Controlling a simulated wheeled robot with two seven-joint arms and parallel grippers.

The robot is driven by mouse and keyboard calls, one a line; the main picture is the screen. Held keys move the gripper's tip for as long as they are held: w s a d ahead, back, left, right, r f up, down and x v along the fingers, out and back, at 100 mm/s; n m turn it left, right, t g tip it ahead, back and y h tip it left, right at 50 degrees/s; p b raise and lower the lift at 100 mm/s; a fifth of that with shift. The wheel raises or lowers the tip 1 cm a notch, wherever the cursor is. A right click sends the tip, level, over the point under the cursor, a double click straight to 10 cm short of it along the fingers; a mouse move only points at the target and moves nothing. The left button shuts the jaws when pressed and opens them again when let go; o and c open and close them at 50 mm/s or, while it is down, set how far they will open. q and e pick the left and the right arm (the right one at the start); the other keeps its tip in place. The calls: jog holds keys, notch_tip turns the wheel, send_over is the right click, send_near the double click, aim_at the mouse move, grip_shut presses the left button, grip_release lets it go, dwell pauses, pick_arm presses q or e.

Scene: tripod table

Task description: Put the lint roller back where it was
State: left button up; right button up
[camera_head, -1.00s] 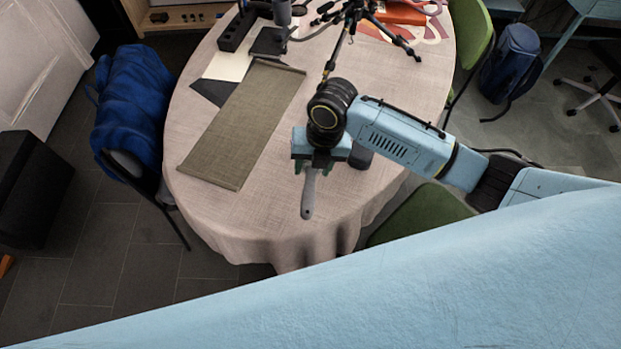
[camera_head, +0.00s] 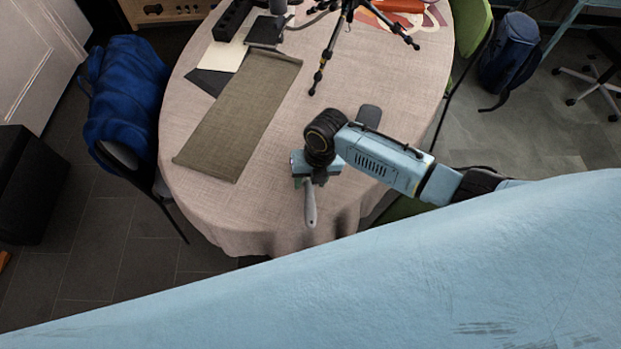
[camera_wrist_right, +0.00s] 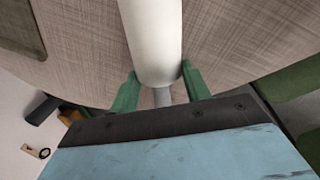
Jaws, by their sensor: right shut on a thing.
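The lint roller's grey handle (camera_head: 310,205) points toward the table's near edge in the head view. Its white roll (camera_wrist_right: 152,40) fills the top middle of the right wrist view. My right gripper (camera_head: 309,181) is shut on the lint roller; its green fingers (camera_wrist_right: 162,92) lie on both sides of the handle, close to the roll. The gripper is over the near part of the round table (camera_head: 385,75). I cannot tell whether the roller touches the cloth. In the head view the roll is hidden by my gripper and wrist. My left gripper is not in view.
An olive mat (camera_head: 240,115) lies left of my gripper. A dark grey object (camera_head: 369,116) stands just behind my right forearm. A black tripod (camera_head: 335,40) stands farther back. A chair with a blue cloth (camera_head: 122,95) is at the left. Cloth between mat and gripper is bare.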

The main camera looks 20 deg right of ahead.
jog(key=shift+f, duration=0.1)
jog(key=o, duration=0.9)
jog(key=shift+o, duration=0.2)
jog(key=shift+r, duration=0.35)
notch_tip(320, 180, up, 12)
jog(key=d+p, duration=0.2)
jog(key=shift+s+f, duration=0.15)
jog(key=shift+f, duration=0.1)
